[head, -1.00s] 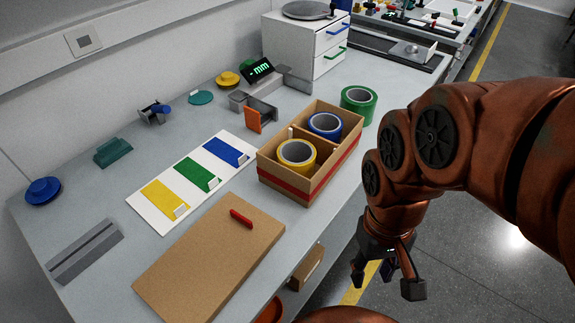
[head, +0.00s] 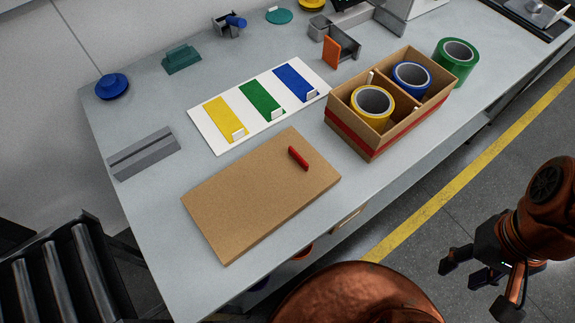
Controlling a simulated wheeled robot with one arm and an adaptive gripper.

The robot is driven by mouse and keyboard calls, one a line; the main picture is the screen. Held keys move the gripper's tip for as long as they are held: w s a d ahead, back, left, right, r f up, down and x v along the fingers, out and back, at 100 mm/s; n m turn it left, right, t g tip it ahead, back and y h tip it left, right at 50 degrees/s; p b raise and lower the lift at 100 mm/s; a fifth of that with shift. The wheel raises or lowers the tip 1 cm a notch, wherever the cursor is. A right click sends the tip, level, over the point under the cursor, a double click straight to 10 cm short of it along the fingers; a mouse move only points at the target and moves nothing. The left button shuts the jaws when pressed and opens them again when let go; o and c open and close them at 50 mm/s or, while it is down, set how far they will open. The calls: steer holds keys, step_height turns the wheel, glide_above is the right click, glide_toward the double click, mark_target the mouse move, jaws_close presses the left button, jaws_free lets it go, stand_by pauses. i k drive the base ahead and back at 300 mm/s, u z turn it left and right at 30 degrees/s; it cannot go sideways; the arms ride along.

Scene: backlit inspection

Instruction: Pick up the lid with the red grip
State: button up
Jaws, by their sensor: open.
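The lid (head: 250,200) is a flat tan board lying on the near part of the grey table. Its red grip (head: 298,158) stands up near the lid's upper right edge. My gripper (head: 483,289) is at the lower right, out beyond the table's front edge and over the floor. It is open and empty, well to the right of the lid and apart from it.
A tan box (head: 345,135) with a red band holds yellow tape (head: 358,109) and blue tape (head: 427,80). Green tape (head: 441,66) stands behind it. A white board (head: 215,141) with coloured strips lies behind the lid. A roller conveyor (head: 60,270) is at lower left.

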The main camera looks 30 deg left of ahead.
mark_target(238, 207)
steer(key=k, duration=0.35)
steer(key=z, duration=0.75)
steer(key=k, duration=1.4)
steer(key=u, duration=1.9)
steer(key=i, duration=0.5)
